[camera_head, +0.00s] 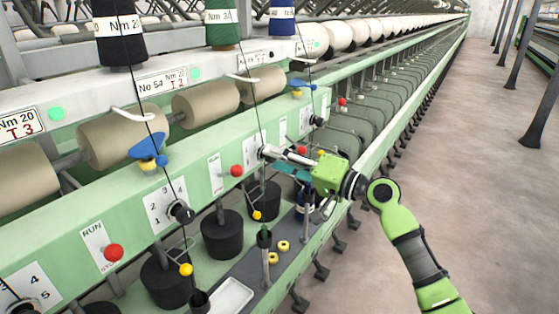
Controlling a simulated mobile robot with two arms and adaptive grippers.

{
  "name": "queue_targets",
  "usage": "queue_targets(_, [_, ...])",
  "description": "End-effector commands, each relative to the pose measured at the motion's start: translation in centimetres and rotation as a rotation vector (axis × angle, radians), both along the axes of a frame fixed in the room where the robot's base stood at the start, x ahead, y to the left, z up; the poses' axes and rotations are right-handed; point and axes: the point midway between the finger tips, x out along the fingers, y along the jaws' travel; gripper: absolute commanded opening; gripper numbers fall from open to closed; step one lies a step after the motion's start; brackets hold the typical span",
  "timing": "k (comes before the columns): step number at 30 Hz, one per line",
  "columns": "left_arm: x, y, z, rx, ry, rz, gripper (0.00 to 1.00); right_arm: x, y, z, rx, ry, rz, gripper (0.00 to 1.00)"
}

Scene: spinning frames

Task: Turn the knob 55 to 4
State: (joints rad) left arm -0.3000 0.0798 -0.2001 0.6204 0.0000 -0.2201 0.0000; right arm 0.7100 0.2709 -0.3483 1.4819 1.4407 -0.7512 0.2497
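My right gripper (277,154) is at the green front panel of the machine, with its arm coming in from the lower right. Its tip is at a dial on the panel; the fingers cover most of that dial and its knob, so I cannot tell whether they grip it. A black knob (181,212) sits on a white numbered dial (160,205) nearer to me. Another black knob (317,121) is farther along the panel, beyond the gripper. A dial with large numbers (35,282) is at the lower left. I cannot read the number 55 anywhere. My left gripper is out of view.
Red buttons (113,252) (236,171) and blue-yellow parts (148,150) project from the panel. Thread spools (119,35) and beige rolls (205,103) are above. Black cylinders (222,235) and a shelf with yellow rings (283,246) are below. The floor (450,160) at right is clear.

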Motion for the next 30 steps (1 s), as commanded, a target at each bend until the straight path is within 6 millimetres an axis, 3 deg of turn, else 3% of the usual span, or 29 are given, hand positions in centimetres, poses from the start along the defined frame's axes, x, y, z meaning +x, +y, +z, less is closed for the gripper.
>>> queue_targets(7, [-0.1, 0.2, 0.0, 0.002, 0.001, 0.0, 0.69, -1.0, -1.5, -0.1, 0.0, 0.0, -0.001, 0.39])
queue_targets(21, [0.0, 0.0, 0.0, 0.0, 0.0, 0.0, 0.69, -6.3, -8.8, -0.1, -0.001, 0.001, -0.002, 0.39])
queue_targets(30, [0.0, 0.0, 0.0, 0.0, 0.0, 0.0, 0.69, -7.1, -9.8, 0.0, 0.0, 0.0, 0.0, 0.39])
